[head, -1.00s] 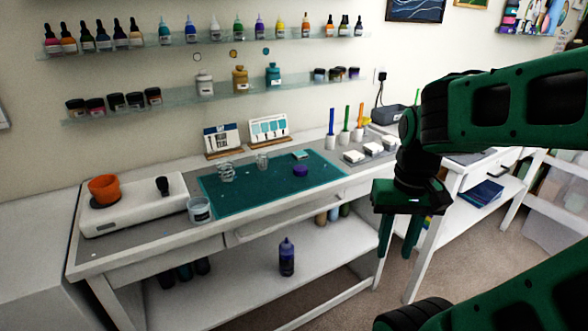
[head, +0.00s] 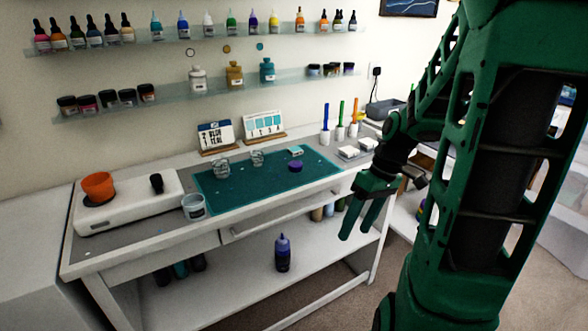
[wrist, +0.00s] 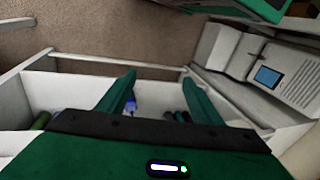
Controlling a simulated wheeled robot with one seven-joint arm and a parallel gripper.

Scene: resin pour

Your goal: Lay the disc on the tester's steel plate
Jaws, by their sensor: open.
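My gripper (head: 357,234) is open and empty, its fingers pointing down in front of the table's right part. It is well apart from the things on top. In the wrist view my gripper (wrist: 158,78) has nothing between its fingertips. A small round purple thing (head: 295,166) lies on the teal mat (head: 235,194); I cannot tell whether it is the disc. I cannot make out a tester with a steel plate; my arm hides part of the right side.
An orange cup (head: 98,185) stands on a white device (head: 135,205) at left. A clear cup (head: 193,207) stands at the mat's corner. White blocks (head: 348,152) lie at right. A bottle (head: 283,253) stands on the lower shelf (head: 235,285).

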